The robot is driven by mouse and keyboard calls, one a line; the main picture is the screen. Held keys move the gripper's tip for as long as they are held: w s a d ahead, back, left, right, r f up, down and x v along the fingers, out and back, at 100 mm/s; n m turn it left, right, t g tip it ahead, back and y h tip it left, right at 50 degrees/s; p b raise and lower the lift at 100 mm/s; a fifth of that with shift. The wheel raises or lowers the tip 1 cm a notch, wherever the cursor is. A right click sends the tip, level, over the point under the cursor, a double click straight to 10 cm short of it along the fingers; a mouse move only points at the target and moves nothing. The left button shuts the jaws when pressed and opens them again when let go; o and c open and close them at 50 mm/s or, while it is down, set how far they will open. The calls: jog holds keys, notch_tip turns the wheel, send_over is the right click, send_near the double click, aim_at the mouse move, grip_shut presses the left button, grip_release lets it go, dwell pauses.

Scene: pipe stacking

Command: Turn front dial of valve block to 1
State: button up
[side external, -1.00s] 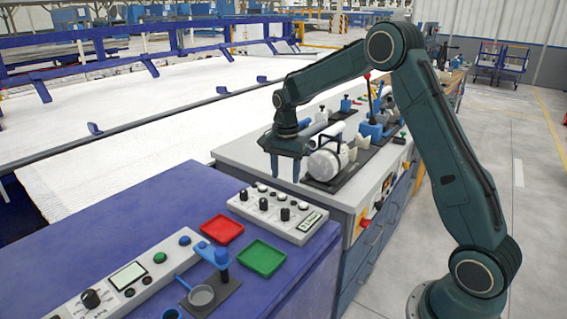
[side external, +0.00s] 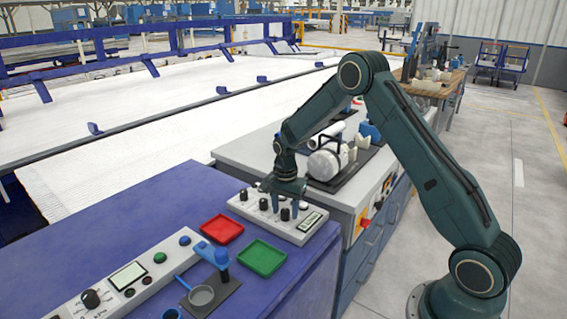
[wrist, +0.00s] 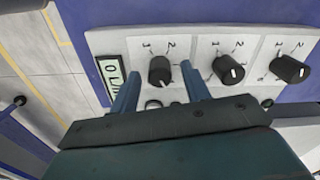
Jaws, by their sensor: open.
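The valve block (side external: 306,234) is a pale panel with a row of black dials and a small display at its right end in the side view. The front dial (side external: 285,215), nearest the display, also shows at left in the wrist view (wrist: 159,70), with marks 1 and 2 above it. A pale pointer line shows on its lower side, pointing away from both marks; its exact setting is hard to read. My gripper (side external: 285,205) is open above this dial. In the wrist view its fingertips (wrist: 160,77) appear either side of the dial; contact cannot be told.
Two other dials, the middle one (wrist: 229,69) and the far one (wrist: 289,69), stand right of the front dial in the wrist view. A red tray (side external: 222,229), a green tray (side external: 262,258) and a control panel (side external: 125,278) lie on the blue bench. White pipe parts (side external: 325,163) stand behind my gripper.

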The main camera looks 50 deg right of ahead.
jog(key=shift+f, duration=0.45)
jog(key=c, duration=1)
